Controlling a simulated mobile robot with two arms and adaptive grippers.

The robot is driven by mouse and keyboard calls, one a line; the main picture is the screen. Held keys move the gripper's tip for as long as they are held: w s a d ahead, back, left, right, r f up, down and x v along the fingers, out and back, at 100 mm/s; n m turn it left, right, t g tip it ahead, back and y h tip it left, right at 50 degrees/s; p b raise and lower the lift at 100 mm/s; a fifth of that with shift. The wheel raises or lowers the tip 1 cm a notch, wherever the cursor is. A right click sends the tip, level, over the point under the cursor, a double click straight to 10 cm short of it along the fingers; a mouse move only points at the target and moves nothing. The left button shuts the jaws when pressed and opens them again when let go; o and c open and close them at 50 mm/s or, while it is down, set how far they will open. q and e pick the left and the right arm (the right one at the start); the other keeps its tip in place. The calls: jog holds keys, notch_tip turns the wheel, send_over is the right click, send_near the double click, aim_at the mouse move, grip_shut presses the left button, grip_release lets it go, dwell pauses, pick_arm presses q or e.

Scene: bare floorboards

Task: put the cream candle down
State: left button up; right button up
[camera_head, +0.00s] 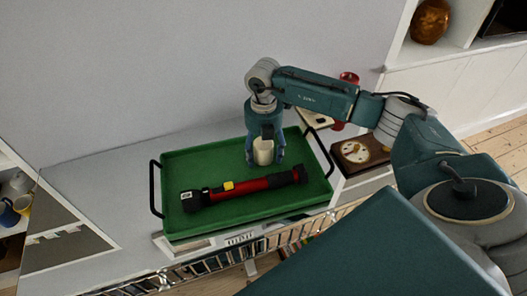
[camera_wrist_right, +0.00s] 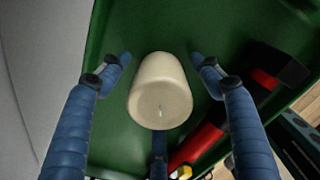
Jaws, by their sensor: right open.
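The cream candle (camera_head: 263,152) is on the green tray, toward its right back part. It also shows in the right wrist view (camera_wrist_right: 160,92), with its top and small wick facing the camera. My right gripper (camera_head: 264,158) is above and around the candle. Its blue fingers (camera_wrist_right: 160,75) are spread on both sides of the candle, with gaps between them and it. The base of the candle is hard to see, so I cannot tell exactly how it rests. My left gripper is not in view.
A red and black flashlight (camera_head: 243,187) lies in the green tray (camera_head: 180,222), in front of the candle. The tray has black handles. A brown board with a round dial (camera_head: 355,151) and a red object (camera_head: 349,77) are to the right. Grey surface is free left of the tray.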

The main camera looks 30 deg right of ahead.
aim_at(264, 143)
jog(key=shift+r, duration=0.25)
jog(key=shift+w+r, duration=0.1)
jog(key=shift+r, duration=0.2)
notch_tip(264, 143, up, 11)
jog(key=shift+r+b, duration=0.1)
jog(key=shift+b, duration=0.95)
